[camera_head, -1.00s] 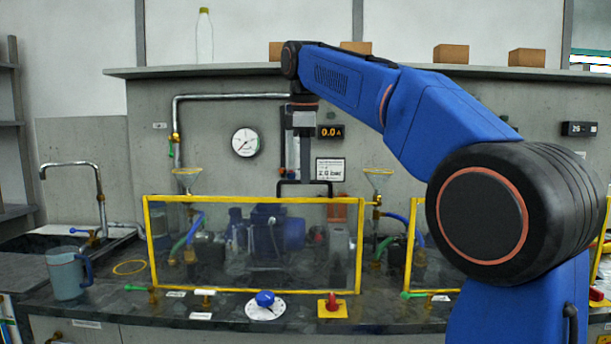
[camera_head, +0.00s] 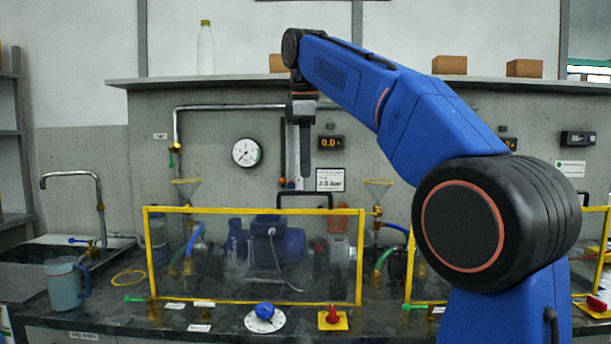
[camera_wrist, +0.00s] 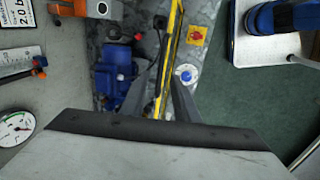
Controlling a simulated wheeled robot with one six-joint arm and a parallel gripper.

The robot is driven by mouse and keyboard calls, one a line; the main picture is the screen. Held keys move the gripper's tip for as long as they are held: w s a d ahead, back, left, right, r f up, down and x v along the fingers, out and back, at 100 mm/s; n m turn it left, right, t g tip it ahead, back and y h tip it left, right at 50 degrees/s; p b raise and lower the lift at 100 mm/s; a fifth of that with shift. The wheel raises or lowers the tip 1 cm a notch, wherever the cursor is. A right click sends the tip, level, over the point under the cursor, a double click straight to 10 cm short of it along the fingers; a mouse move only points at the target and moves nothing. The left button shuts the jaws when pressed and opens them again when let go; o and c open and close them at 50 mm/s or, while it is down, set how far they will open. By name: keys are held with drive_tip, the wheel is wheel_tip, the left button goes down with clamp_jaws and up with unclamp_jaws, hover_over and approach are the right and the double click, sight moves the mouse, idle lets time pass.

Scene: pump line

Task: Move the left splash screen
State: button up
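The left splash screen (camera_head: 190,301) is a clear panel in a yellow frame, upright on the dark bench in front of a blue pump. A black handle (camera_head: 304,194) rises from its top edge. My gripper (camera_head: 305,176) points down just above this handle, with a small gap showing. The wrist view shows the fingers of my gripper (camera_wrist: 156,80) apart and nothing gripped between them. The screen's yellow edge (camera_wrist: 170,55) runs between and beyond them there. The head view sees the fingers edge-on.
A second yellow-framed screen (camera_head: 409,260) stands to the right, partly hidden by my arm. A blue dial knob (camera_head: 264,310) and a red knob (camera_head: 333,315) sit in front of the left screen. A blue jug (camera_head: 64,284) stands left, by the sink tap (camera_head: 98,195).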

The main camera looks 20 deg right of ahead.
drive_tip(key=shift+s+a+r, duration=0.1)
drive_tip(key=shift+s+r, duration=0.05)
drive_tip(key=shift+r, duration=0.6)
drive_tip(key=shift+s+r, duration=0.15)
drive_tip(key=shift+r, duration=0.55)
drive_tip(key=s+d+f+m+t, duration=0.1)
drive_tip(key=s+f+m, duration=0.3)
drive_tip(key=s+f, duration=0.6)
drive_tip(key=s+d+f+m+t, duration=0.1)
drive_tip(key=s+d+f+m, duration=0.3)
drive_tip(key=s+f, duration=0.7)
drive_tip(key=s+d+f+m, duration=0.2)
drive_tip(key=s+f+m, duration=0.4)
drive_tip(key=f, duration=1.8)
drive_tip(key=s, duration=0.4)
drive_tip(key=shift+s+d+f+t+y, duration=0.15)
drive_tip(key=shift+s+d+t+y, duration=0.15)
drive_tip(key=shift+s+t, duration=0.1)
